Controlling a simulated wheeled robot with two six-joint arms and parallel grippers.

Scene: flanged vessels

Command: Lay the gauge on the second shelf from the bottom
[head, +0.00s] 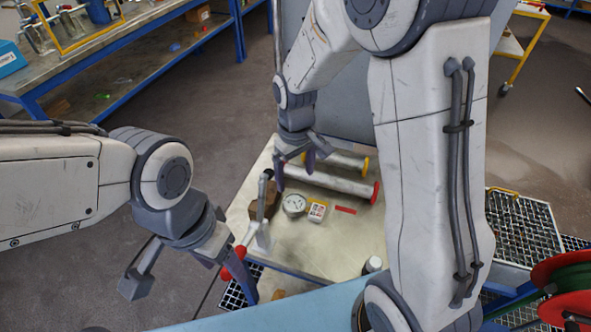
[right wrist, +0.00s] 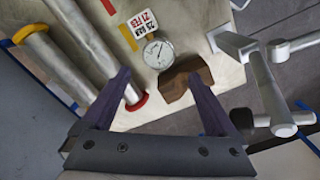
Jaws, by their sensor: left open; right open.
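The gauge (head: 294,205), a small round dial with a white face, lies on a pale table top (head: 330,250). It also shows in the right wrist view (right wrist: 158,54). My right gripper (head: 294,172) is open and empty. In the right wrist view its two dark fingers (right wrist: 160,76) are spread, with the gauge beyond them and between their lines, apart from both. My left gripper (head: 190,288) is open and empty at the table's near left side. I cannot tell which surface is the second shelf from the bottom.
A brown block (head: 262,200) sits close beside the gauge, with a printed tag (head: 317,211) on the other side. Metal cylinders (head: 328,180) with red and yellow ends lie behind. A red-handled metal tool (head: 262,215) stands left. Blue-framed benches (head: 110,45) are at upper left.

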